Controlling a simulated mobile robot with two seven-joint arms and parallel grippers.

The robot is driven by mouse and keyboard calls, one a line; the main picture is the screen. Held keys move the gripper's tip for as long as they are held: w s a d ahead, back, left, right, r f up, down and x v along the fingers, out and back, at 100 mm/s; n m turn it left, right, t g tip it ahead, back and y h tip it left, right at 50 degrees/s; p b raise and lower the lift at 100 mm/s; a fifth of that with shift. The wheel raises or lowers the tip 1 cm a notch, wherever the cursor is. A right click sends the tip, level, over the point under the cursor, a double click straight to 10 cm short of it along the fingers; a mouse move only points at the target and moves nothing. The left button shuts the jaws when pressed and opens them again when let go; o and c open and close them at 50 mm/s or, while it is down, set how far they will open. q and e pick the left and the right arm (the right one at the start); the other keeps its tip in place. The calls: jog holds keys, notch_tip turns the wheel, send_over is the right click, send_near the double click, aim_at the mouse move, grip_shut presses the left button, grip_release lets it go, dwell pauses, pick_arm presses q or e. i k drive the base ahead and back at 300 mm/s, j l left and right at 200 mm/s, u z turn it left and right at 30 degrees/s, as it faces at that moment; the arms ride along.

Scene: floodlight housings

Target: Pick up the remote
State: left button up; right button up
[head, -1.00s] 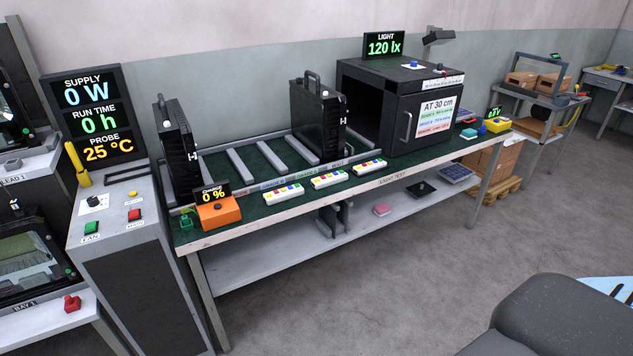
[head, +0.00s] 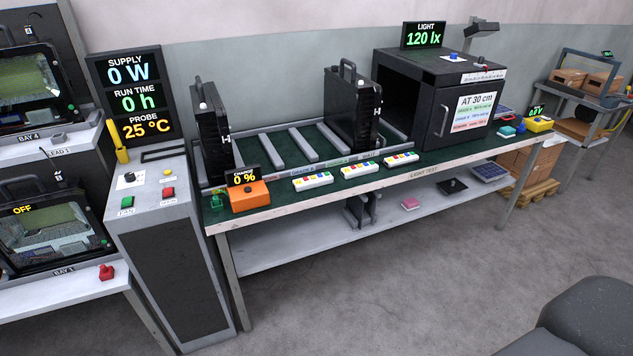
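Three white bars with coloured buttons lie in a row along the front edge of the green-topped bench (head: 262,211). They look like remotes: a left one (head: 313,181), a middle one (head: 360,170) and a right one (head: 402,160). I cannot tell which one the task means. All three lie flat and apart, with nothing on them. Neither of my grippers is in view.
An orange box (head: 249,197) with a 0 % display sits left of the bars. Two black housings, one left (head: 212,140) and one right (head: 352,110), stand upright behind them. A dark test box (head: 428,115) stands farther right.

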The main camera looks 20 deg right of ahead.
aim_at(299, 185)
jog(key=i+l, duration=0.15)
jog(key=i, duration=0.35)
jog(key=i+l+z, duration=0.1)
jog(key=i, duration=0.45)
jog(key=i+l, duration=0.25)
jog(key=i, duration=0.3)
